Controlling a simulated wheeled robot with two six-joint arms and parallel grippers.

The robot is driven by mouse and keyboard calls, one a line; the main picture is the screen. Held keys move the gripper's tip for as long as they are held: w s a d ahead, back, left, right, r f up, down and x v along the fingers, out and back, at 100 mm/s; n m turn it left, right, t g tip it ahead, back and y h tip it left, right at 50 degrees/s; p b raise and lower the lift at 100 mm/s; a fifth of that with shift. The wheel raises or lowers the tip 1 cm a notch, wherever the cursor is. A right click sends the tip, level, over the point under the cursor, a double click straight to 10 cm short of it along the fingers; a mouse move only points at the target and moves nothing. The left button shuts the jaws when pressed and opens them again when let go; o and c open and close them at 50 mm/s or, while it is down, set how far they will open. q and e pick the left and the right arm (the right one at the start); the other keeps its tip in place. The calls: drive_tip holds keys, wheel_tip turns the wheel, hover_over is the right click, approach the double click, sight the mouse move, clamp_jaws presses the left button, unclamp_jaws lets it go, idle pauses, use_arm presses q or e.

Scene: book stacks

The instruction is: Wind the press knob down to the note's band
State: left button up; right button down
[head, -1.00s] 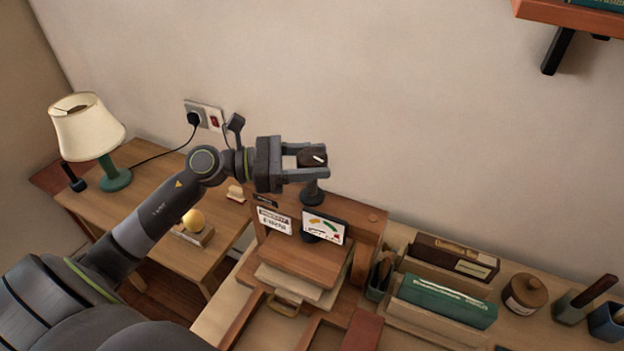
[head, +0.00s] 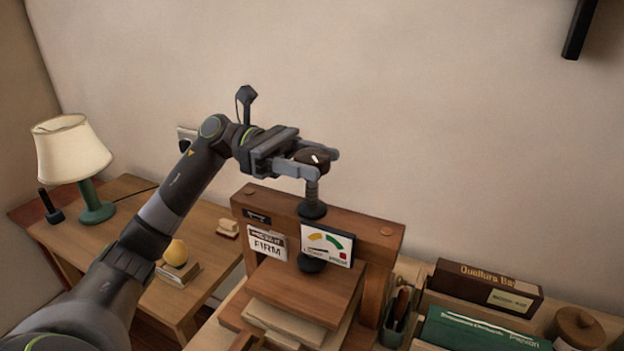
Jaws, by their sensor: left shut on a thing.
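The press (head: 355,228) is a wooden frame with a vertical screw (head: 312,190) through its top beam. A dark round knob (head: 311,157) with a white mark sits on the screw. My left gripper (head: 322,160) is shut on the knob, its fingers along both sides. A dial card (head: 327,245) with yellow, green and red bands hangs on the press front. Its needle is too small to read. A white note (head: 267,243) beside it reads "FIRM" in its lower line. Below is the wooden press board (head: 303,290) over pale sheets. My right gripper is not in view.
A side table (head: 215,250) at left holds a lamp (head: 72,150), a yellow ball (head: 175,251) on books and a small block. Right of the press stand a pen cup (head: 396,318), a brown book (head: 487,285), a green book (head: 480,332) and a lidded jar (head: 577,328).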

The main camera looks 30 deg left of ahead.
use_arm(q)
drive_tip(key=shift+r+m+g+b, duration=0.2)
drive_tip(key=shift+m+g+b, duration=0.45)
drive_tip(key=shift+g, duration=0.25)
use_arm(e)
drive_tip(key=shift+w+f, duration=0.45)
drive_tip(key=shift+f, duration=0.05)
use_arm(q)
drive_tip(key=shift+r, duration=0.1)
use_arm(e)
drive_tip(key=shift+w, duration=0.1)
use_arm(q)
drive_tip(key=o, duration=1)
drive_tip(key=shift+c, duration=0.2)
drive_tip(key=shift+w+a+f, duration=0.1)
drive_tip(key=shift+a+f, duration=0.15)
drive_tip(key=shift+a, duration=0.35)
drive_tip(key=w+a+b, duration=0.1)
drive_tip(key=a+b, duration=0.1)
drive_tip(key=a, duration=1.4)
drive_tip(key=shift+w+b, duration=0.3)
drive_tip(key=shift+w, duration=0.1)
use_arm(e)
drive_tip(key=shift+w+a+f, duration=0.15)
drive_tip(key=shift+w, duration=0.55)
